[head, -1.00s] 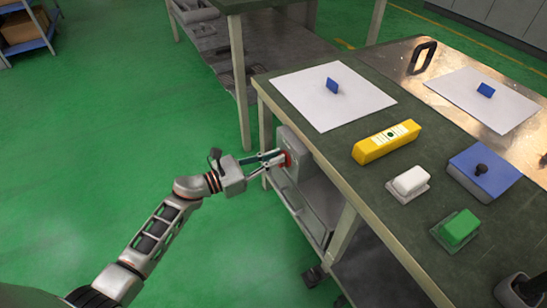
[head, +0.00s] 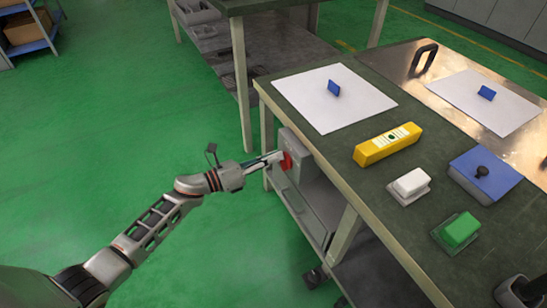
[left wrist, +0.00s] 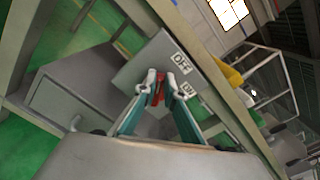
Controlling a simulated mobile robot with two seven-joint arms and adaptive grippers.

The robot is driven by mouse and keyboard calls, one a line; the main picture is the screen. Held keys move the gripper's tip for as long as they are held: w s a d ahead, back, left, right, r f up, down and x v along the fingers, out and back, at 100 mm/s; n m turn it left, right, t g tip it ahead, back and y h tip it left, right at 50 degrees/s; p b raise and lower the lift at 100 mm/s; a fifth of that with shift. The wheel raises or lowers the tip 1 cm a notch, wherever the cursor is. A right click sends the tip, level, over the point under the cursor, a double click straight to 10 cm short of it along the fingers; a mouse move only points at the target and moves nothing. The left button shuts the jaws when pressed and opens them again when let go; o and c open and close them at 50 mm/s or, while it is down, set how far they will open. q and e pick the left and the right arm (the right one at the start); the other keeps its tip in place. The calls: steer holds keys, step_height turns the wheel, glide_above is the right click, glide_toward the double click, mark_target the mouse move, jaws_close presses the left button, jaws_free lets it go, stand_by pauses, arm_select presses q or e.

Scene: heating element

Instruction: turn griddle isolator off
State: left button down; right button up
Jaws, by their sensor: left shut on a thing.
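The griddle isolator is a grey box (head: 303,163) with a red handle (head: 286,161), mounted low at the left side of the workbench. My left gripper (head: 281,158) reaches it from the left and is shut on the red handle. In the left wrist view the grey box (left wrist: 140,66) shows OFF and ON labels, and the red handle (left wrist: 160,93) sits between the two fingertips (left wrist: 162,82). The fingers partly cover the handle, so I cannot tell which label it points to. My right gripper is not in view.
The workbench top (head: 345,150) holds a yellow block (head: 387,145), a white block (head: 410,183), a green block (head: 460,230), a blue box (head: 486,174) and white sheets (head: 332,97). A bench leg (head: 344,234) stands right of the isolator. Green floor (head: 120,110) is clear to the left.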

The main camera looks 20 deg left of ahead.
arm_select(q)
steer(key=shift+w+a+f+n+p, duration=0.15)
steer(key=shift+f+n, duration=0.2)
steer(key=shift+n, duration=1.5)
steer(key=shift+a+f+n+p, duration=0.1)
steer(key=shift+f+n, duration=0.3)
steer(key=shift+n, duration=1.4)
steer(key=shift+w+a+f+n+p, duration=0.15)
steer(key=shift+f+n, duration=0.2)
steer(key=shift+n, duration=1.5)
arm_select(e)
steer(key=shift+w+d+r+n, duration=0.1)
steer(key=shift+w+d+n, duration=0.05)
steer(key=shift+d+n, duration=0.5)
arm_select(q)
steer(key=shift+s, duration=0.1)
steer(key=c, duration=2.1)
jaws_free()
steer(key=shift+c, duration=0.2)
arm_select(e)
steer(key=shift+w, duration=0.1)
